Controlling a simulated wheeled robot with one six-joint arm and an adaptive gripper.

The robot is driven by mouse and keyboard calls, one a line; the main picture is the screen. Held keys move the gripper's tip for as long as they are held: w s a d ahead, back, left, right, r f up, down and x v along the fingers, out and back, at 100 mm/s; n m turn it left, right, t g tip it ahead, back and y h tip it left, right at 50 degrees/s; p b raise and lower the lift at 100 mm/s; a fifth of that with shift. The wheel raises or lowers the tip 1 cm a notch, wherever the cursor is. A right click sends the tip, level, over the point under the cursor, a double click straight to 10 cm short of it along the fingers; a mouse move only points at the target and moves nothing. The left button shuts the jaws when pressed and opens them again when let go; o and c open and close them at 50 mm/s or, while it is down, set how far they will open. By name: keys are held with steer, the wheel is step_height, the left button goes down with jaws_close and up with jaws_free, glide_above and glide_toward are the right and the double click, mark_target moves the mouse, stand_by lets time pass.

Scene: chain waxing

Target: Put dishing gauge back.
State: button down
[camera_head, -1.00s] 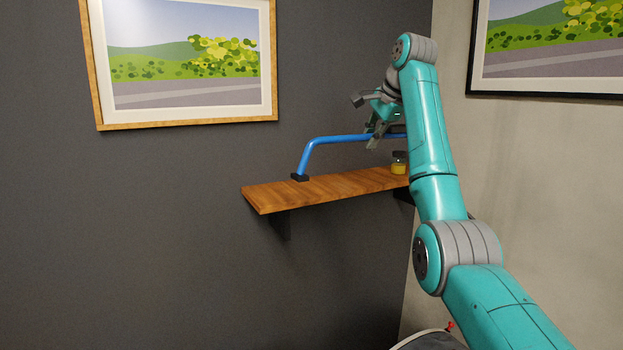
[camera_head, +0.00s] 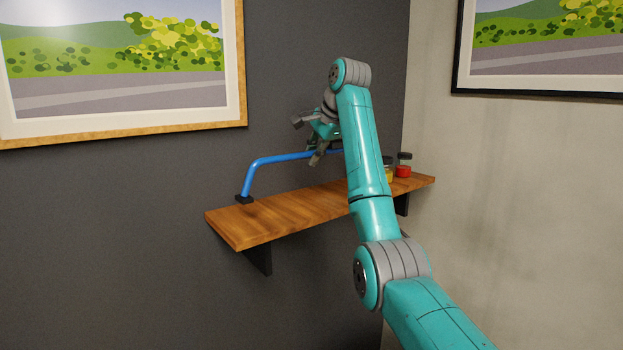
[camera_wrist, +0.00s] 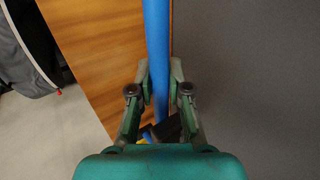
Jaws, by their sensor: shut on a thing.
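The dishing gauge (camera_head: 275,159) is a bent blue bar with a black foot at its left end. The foot appears at the left part of the wooden shelf (camera_head: 290,212); I cannot tell whether it touches the wood. My gripper (camera_head: 318,153) is shut on the gauge's long straight part, above the shelf. My arm hides the gauge's right end in the head view. In the wrist view the blue bar (camera_wrist: 157,50) runs between the two fingers of my gripper (camera_wrist: 160,80), beside the shelf board (camera_wrist: 105,45). A dark part shows below the fingertips.
A jar with yellow contents (camera_head: 388,174), partly behind my arm, and a jar with red contents (camera_head: 403,167) stand on the shelf's right part. The dark wall (camera_head: 110,230) is behind the shelf. The shelf's front left surface is bare.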

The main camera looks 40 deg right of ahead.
steer(key=shift+f, duration=2.5)
steer(key=c, duration=1.1)
jaws_free()
steer(key=shift+f, duration=0.1)
